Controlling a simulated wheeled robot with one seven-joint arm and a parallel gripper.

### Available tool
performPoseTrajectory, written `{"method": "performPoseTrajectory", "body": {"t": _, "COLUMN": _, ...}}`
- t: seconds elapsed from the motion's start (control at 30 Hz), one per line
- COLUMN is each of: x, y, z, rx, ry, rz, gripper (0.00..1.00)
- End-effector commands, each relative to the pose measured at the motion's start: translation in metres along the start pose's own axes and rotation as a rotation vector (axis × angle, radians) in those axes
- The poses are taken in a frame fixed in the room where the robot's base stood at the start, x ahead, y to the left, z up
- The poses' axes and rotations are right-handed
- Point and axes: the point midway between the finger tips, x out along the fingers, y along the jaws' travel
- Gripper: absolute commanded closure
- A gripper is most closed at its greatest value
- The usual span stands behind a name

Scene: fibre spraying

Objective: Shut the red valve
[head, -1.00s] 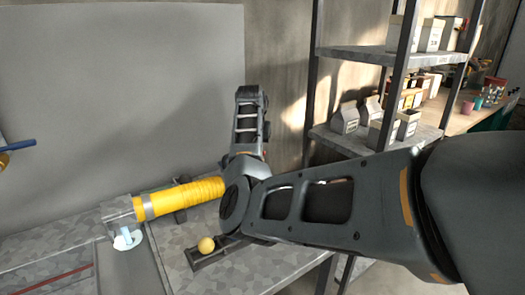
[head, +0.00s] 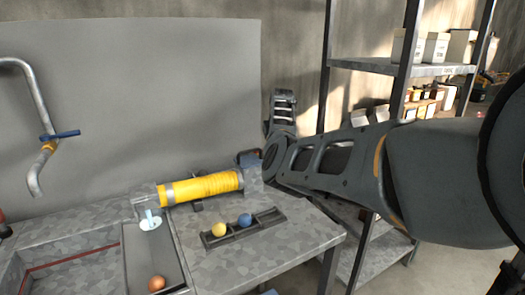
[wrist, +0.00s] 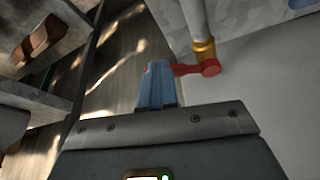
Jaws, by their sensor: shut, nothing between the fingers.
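The red valve handle (wrist: 197,69) shows in the wrist view, on a brass fitting (wrist: 204,48) at the end of a grey pipe. My gripper (wrist: 157,66) has blue fingers, closed together with nothing between them. The fingertips overlap the handle's free end in the picture, and a bit of red shows at their left edge. I cannot tell whether they touch it. In the head view the red valve cannot be made out, and my arm hides most of the area around the gripper.
A workbench (head: 225,262) carries a yellow cylinder (head: 205,187) and a dark rack (head: 270,222) with a yellow and a blue ball. A pipe with a blue handle (head: 62,135) hangs at the left. A shelf unit (head: 385,67) stands at the right.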

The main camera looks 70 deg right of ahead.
Motion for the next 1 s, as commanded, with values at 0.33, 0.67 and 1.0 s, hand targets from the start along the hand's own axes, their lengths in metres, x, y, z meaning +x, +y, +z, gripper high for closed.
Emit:
{"method": "performPoseTrajectory", "body": {"t": 0.33, "x": 0.008, "y": 0.006, "z": -0.011, "rx": -0.200, "ry": -0.003, "rz": -0.082, "gripper": 1.00}}
{"method": "performPoseTrajectory", "body": {"t": 0.67, "x": 0.009, "y": 0.006, "z": -0.017, "rx": -0.288, "ry": -0.002, "rz": -0.117, "gripper": 1.00}}
{"method": "performPoseTrajectory", "body": {"t": 1.0, "x": 0.009, "y": 0.007, "z": -0.018, "rx": -0.297, "ry": -0.003, "rz": -0.120, "gripper": 1.00}}
